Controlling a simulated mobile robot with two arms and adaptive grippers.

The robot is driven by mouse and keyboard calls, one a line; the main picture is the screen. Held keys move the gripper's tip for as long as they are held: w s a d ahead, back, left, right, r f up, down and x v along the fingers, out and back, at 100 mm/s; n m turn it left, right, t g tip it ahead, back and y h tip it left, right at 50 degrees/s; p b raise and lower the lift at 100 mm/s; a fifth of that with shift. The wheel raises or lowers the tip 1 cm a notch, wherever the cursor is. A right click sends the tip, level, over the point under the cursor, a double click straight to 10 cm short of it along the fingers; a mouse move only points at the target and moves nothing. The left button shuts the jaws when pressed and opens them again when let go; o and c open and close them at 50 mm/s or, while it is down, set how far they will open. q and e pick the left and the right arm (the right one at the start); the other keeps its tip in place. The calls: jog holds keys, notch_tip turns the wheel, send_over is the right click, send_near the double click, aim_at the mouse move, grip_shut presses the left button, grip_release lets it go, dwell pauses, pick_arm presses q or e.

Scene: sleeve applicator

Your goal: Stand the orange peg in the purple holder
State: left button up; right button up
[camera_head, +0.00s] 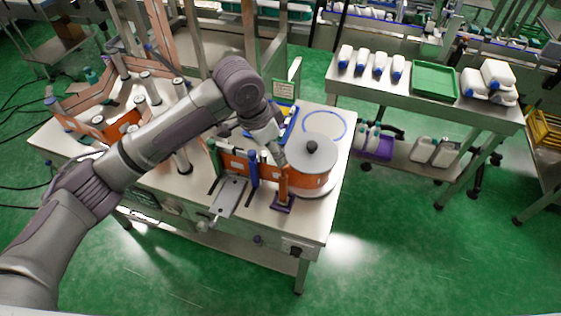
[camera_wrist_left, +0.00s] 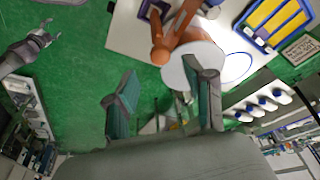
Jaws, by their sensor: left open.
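The orange peg (camera_head: 283,186) stands upright with its lower end at the purple holder (camera_head: 284,205) near the table's front right. How deep it sits is too small to tell. In the left wrist view the peg (camera_wrist_left: 158,40) points toward the camera, with the purple holder (camera_wrist_left: 144,9) at its base. My left gripper (camera_head: 279,158) is above the peg's top in the head view. In the left wrist view its fingers (camera_wrist_left: 162,108) are spread, with nothing between them. My right gripper (camera_wrist_left: 42,36) appears at the upper left there; its jaw state is unclear.
A round drum with a grey lid (camera_head: 310,152) stands right behind the peg. A blue post (camera_head: 253,170) and a metal plate (camera_head: 230,194) are to its left. Rollers fill the table's left side. A side bench holds bottles and a green tray (camera_head: 435,79).

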pick_arm(q)
jog(key=shift+v, duration=2.3)
